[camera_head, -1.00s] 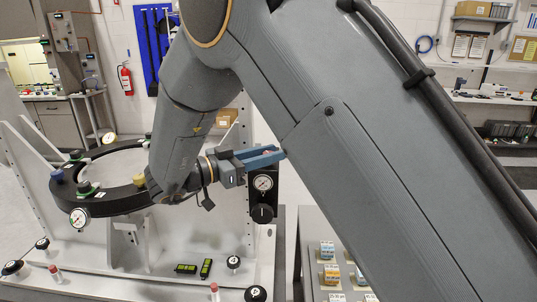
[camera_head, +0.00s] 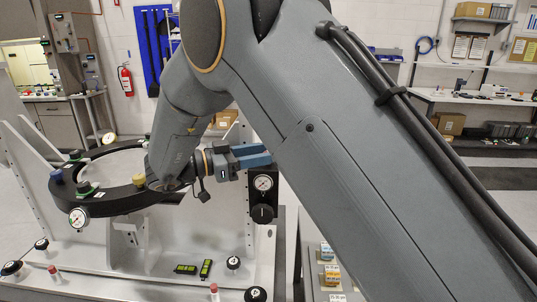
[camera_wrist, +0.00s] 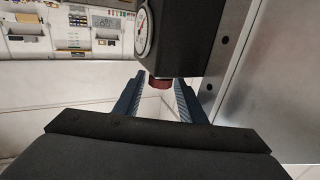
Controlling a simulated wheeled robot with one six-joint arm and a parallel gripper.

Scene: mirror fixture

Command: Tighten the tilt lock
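My gripper (camera_head: 262,157) is open, its blue fingers level with the top of a black block (camera_head: 263,200) on the mirror fixture. In the wrist view my gripper (camera_wrist: 160,80) has its fingers on either side of a red knob (camera_wrist: 160,84) that sticks out of the black block (camera_wrist: 181,40). Gaps show between the knob and both fingers. The block carries a round white gauge (camera_head: 263,183) and a black knob (camera_head: 262,214) below it. The red knob is hidden in the head view. I cannot tell which knob is the tilt lock.
The black mirror ring (camera_head: 118,200), with several clamps, stands left of my gripper, close under my forearm. A grey upright plate (camera_wrist: 270,80) stands right of the block in the wrist view. Black knobs (camera_head: 256,293) and red-topped pegs (camera_head: 214,290) line the fixture's base.

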